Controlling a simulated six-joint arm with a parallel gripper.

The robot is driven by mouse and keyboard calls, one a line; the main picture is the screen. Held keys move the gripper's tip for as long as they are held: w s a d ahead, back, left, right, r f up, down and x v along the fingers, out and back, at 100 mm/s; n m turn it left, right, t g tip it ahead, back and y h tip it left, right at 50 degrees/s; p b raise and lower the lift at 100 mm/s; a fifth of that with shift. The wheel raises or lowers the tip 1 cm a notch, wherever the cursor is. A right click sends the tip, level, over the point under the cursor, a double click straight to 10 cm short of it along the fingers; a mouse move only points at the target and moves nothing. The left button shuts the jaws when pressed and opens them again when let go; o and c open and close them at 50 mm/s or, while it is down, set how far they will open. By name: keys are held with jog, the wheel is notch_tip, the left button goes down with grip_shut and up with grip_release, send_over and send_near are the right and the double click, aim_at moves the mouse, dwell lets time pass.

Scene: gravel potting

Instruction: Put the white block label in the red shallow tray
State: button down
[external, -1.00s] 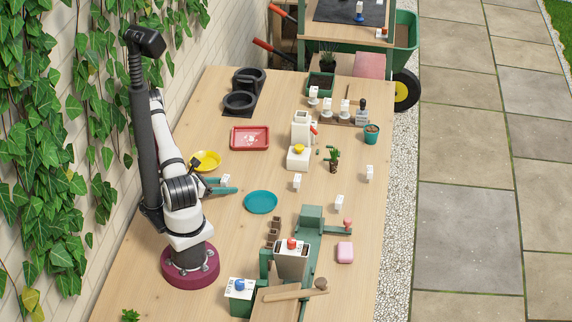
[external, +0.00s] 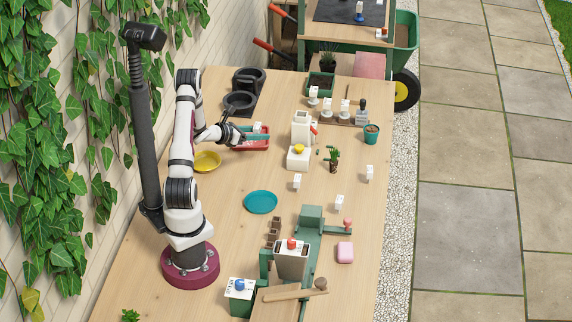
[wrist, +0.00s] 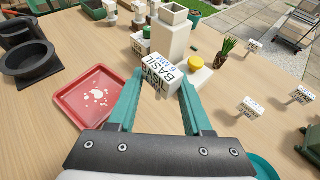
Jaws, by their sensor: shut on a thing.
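My gripper (external: 256,133) is shut on a white block label (external: 257,126), which also shows between the teal fingertips in the wrist view (wrist: 159,74). Dark lettering on the label reads "BASIL" with smaller print. The red shallow tray (wrist: 64,103) lies on the table, with white marks on its floor. In the external view my fingers and the label overlap the tray (external: 262,147) and hide part of it. In the wrist view the tray is left of and below the fingers. The label is held up, apart from the tray.
A white dispenser (external: 301,126) with a yellow-topped block (external: 298,157) stands right of the tray. A black double-ring holder (external: 243,93) is behind it. A yellow dish (external: 206,161) and a teal plate (external: 261,202) lie nearer. Other white labels (external: 297,181) stand on the table.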

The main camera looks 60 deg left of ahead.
jog(key=w+r, duration=0.1)
jog(key=w, duration=0.4)
send_over(249, 144)
jog(key=f, duration=0.6)
jog(key=shift+s+d+f, duration=0.1)
jog(key=shift+d+f, duration=0.1)
jog(key=shift+f, duration=0.05)
notch_tip(249, 144, down, 4)
jog(key=shift+a+f, duration=0.1)
jog(key=shift+a, duration=0.05)
jog(key=shift+f, duration=0.1)
jog(key=shift+c, duration=1.6)
grip_release()
